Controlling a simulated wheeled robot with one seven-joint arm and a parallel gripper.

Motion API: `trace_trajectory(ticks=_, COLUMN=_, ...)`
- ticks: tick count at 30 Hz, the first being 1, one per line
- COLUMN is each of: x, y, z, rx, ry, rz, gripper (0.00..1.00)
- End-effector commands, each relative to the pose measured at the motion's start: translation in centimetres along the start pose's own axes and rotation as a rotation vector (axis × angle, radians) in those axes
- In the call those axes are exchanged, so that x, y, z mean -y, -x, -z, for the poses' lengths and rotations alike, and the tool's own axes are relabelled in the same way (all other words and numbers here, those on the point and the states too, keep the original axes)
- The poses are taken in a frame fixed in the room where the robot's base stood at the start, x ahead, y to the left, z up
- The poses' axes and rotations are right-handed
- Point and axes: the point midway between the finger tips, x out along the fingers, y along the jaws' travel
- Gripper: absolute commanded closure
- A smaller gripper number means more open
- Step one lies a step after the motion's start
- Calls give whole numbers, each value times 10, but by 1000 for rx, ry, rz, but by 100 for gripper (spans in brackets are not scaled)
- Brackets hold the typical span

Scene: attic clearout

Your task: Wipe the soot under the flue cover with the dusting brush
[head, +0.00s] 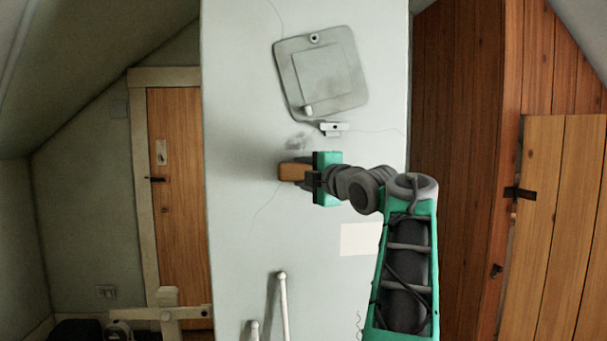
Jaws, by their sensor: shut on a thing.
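The flue cover (338,77) is a grey square plate high on the pale chimney face. It sits tilted, with a round fixing at its top and a small knob near its lower left. A grey soot smudge (298,141) shows on the wall just below it. My gripper (309,178) is shut on the dusting brush, whose brown block (294,172) sticks out to the left. The brush is just below the soot smudge, close to the wall. I cannot tell whether it touches the wall. Its bristles are hidden from this view.
A small white bracket (334,128) is on the wall under the cover, right of the soot. A pale blank patch (361,239) is lower on the wall. White posts (283,305) stand at the bottom. A wooden door (181,190) is at left, and plank panels (553,220) are at right.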

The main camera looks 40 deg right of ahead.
Motion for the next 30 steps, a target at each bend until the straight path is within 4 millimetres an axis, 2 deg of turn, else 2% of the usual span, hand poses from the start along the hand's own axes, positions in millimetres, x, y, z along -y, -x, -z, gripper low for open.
trace_trajectory(ticks=14, x=-4, y=-1, z=-1, rx=1, ry=0, rz=-1, gripper=91)
trace_trajectory(ticks=17, x=-14, y=-1, z=-1, rx=1, ry=1, rz=-2, gripper=91)
trace_trajectory(ticks=25, x=-68, y=-1, z=-1, rx=1, ry=1, rz=-3, gripper=91)
trace_trajectory(ticks=27, x=-75, y=-2, z=-1, rx=1, ry=1, rz=-2, gripper=91)
trace_trajectory(ticks=30, x=-73, y=-2, z=-1, rx=1, ry=0, rz=-1, gripper=91)
